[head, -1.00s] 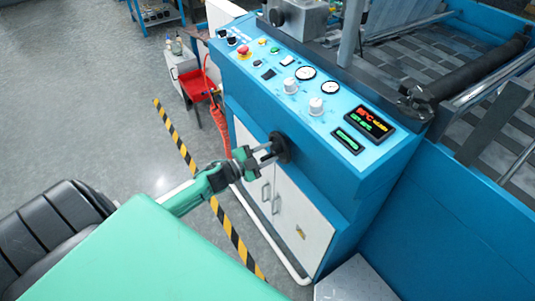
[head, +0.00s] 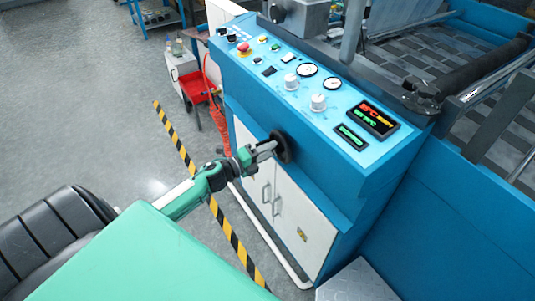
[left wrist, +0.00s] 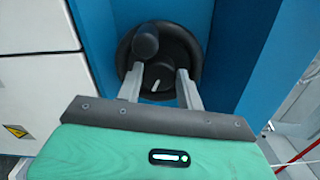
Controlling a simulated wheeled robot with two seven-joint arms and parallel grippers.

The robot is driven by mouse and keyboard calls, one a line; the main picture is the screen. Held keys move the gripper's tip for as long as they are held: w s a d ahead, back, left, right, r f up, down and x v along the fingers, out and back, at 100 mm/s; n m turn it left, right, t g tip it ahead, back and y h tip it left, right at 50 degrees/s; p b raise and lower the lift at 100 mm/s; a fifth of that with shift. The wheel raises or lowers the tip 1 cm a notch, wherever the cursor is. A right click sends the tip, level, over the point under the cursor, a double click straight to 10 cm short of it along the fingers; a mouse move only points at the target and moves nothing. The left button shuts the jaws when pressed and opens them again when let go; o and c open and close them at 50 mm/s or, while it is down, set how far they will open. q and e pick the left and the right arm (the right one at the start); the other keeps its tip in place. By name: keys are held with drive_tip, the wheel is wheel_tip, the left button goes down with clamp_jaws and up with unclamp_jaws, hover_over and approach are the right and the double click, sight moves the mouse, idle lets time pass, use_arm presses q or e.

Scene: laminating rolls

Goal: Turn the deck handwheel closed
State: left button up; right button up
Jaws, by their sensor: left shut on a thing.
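The deck handwheel (head: 283,147) is a small black wheel on the blue front face of the machine, below the control panel. In the left wrist view the handwheel (left wrist: 187,46) faces me, with a round knob (left wrist: 146,42) at its upper left and a short white mark near its centre. My left gripper (head: 271,149) reaches it from the left. In the left wrist view its two grey fingers (left wrist: 159,84) stand on either side of the wheel's middle, shut on it. The exact contact at the tips is hard to see. My right gripper is not in view.
The control panel (head: 290,80) with knobs, gauges and displays is above the wheel. White cabinet doors (head: 285,205) with handles are below it. A red tray (head: 196,90) and trolley stand behind. Open floor (head: 90,110) lies left of the striped tape.

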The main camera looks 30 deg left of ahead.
use_arm(q)
drive_tip(key=m+b, duration=0.1)
drive_tip(key=m, duration=0.2)
drive_tip(key=shift+d+f+m+b, duration=0.1)
drive_tip(key=shift+m+b, duration=0.2)
drive_tip(key=shift+s+m+b, duration=0.1)
drive_tip(key=shift+m+b, duration=0.6)
drive_tip(key=shift+m, duration=0.9)
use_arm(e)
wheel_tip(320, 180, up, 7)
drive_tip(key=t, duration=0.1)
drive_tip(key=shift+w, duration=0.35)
use_arm(q)
drive_tip(key=o, duration=1)
drive_tip(key=v, duration=1.3)
drive_tip(key=shift+s+b, duration=0.35)
drive_tip(key=shift+b, duration=0.1)
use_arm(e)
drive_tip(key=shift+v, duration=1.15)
